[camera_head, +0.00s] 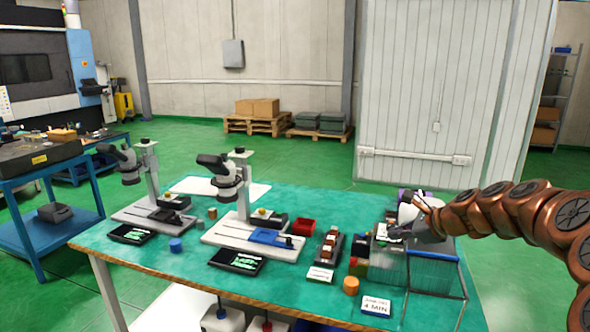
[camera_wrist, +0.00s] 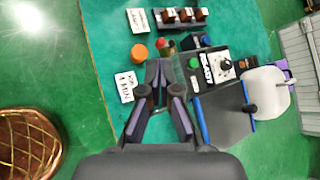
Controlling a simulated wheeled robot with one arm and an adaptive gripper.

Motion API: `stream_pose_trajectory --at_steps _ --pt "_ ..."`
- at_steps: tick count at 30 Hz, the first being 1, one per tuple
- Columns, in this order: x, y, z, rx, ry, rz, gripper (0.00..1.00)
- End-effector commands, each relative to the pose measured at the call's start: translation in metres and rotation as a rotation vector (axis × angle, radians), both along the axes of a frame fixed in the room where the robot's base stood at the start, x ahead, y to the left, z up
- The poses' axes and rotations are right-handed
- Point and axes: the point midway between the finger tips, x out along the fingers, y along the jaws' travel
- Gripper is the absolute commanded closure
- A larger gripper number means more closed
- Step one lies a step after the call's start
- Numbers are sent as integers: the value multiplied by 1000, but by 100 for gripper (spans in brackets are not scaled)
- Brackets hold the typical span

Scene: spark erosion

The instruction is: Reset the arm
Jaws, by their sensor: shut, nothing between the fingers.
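My arm (camera_head: 510,207) is copper-coloured and reaches in from the right in the head view. My gripper (camera_head: 392,231) is over the right end of the green-topped table (camera_head: 180,255), above a clear-sided tank (camera_head: 403,271). In the wrist view my gripper (camera_wrist: 158,68) has its dark fingers together and holds nothing. They point at the table, near an orange cylinder (camera_wrist: 139,52). Whether the fingertips touch anything below cannot be told.
A dark box with a blue edge (camera_wrist: 225,118) and a control panel with a knob (camera_wrist: 226,66) lie right of the fingers. A label card (camera_head: 376,306) stands at the table's front. Two microscopes (camera_head: 230,180) stand further left.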

Motion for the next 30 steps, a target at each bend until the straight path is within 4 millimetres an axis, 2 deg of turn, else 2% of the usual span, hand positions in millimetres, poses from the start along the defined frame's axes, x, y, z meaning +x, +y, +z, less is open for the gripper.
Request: stream_pose_trajectory --at_steps 1,6,9,13,17,21,30 --pt "-17 24 7 -55 -13 88 100" --pt "-79 86 7 -250 -45 395 100" --pt "-121 113 3 -362 -60 575 100" --pt "-177 136 -6 -498 -74 799 100" --pt "-235 146 -19 -620 -77 1019 100" --pt "-295 144 -34 -738 -69 1246 100" --pt "-417 110 -64 -894 -5 1692 100"
